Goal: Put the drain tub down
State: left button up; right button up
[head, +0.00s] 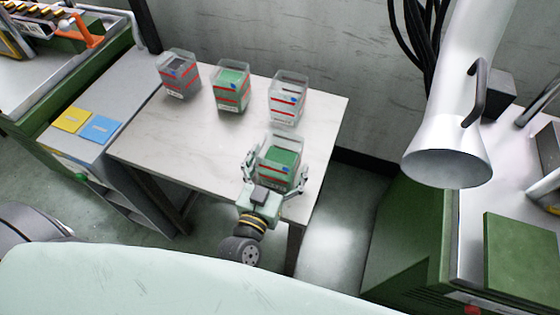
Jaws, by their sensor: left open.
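A clear tub with green contents and red stripes (279,155) is at the front right of the white table (190,135). It looks upright and appears to rest on the table. My left gripper (275,168) is open, with one finger on each side of this tub; I cannot tell whether the fingers touch it. Its label is too small to read, so I cannot confirm that it is the drain tub. My right gripper is not in view.
Three similar tubs stand along the table's back: one with grey contents (178,75), one with green (230,87), and one that looks nearly empty (288,98). The table's middle left is clear. A white extraction hood (447,155) hangs at the right.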

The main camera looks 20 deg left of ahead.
pick_arm(q)
jog(key=shift+r, duration=0.2)
jog(key=shift+s+f, duration=0.1)
jog(key=shift+s, duration=0.25)
jog(key=s+b, duration=0.1)
jog(key=s, duration=1)
jog(key=shift+s+a, duration=0.15)
jog(key=shift+a, duration=0.05)
